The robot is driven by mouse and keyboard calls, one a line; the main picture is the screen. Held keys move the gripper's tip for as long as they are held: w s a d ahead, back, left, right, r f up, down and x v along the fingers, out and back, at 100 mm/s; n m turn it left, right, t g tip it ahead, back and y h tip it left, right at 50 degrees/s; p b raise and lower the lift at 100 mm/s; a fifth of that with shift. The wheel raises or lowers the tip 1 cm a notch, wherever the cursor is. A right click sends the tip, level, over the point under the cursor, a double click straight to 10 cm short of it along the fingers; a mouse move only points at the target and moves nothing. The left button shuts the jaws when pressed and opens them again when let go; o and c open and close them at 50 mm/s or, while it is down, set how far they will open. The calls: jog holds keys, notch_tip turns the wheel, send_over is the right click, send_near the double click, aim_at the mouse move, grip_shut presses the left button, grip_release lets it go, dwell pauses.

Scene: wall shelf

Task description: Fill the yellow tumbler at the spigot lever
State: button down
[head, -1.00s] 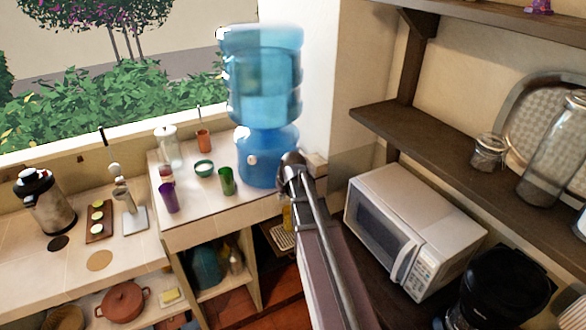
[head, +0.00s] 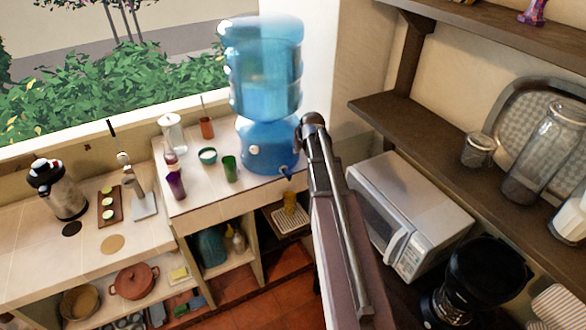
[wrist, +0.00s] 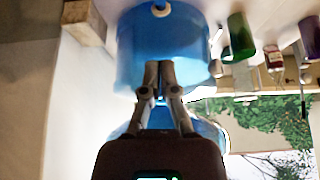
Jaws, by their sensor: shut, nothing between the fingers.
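The yellow tumbler (head: 290,201) stands upright on a pale slatted tray (head: 292,221) in the head view, on the shelf below the counter's right end. A small blue spigot (head: 286,172) juts from the dispenser's base (head: 262,150) at the counter edge, above the tumbler. I cannot tell the lever's position or whether the tumbler holds water. My gripper (wrist: 158,68) is shut and empty in the wrist view, its fingertips in front of the blue dispenser base (wrist: 170,42). In the head view my arm hides the gripper. The tumbler does not show in the wrist view.
A green cup (head: 229,168), a purple cup (head: 176,185) and a teal bowl (head: 207,155) stand on the counter left of the dispenser. A microwave (head: 410,215) and a dark wall shelf (head: 420,135) close in the right side.

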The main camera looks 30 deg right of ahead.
jog(key=shift+f, duration=0.1)
jog(key=b, duration=0.9)
send_over(292, 172)
notch_tip(292, 172, down, 9)
jog(key=shift+a+r, duration=0.1)
jog(key=shift+r, duration=0.05)
jog(key=shift+s+f+b, duration=0.3)
jog(key=shift+f+b, duration=0.6)
jog(key=shift+f, duration=0.05)
jog(key=shift+s+f+b, duration=0.25)
jog(key=shift+f+b, duration=0.65)
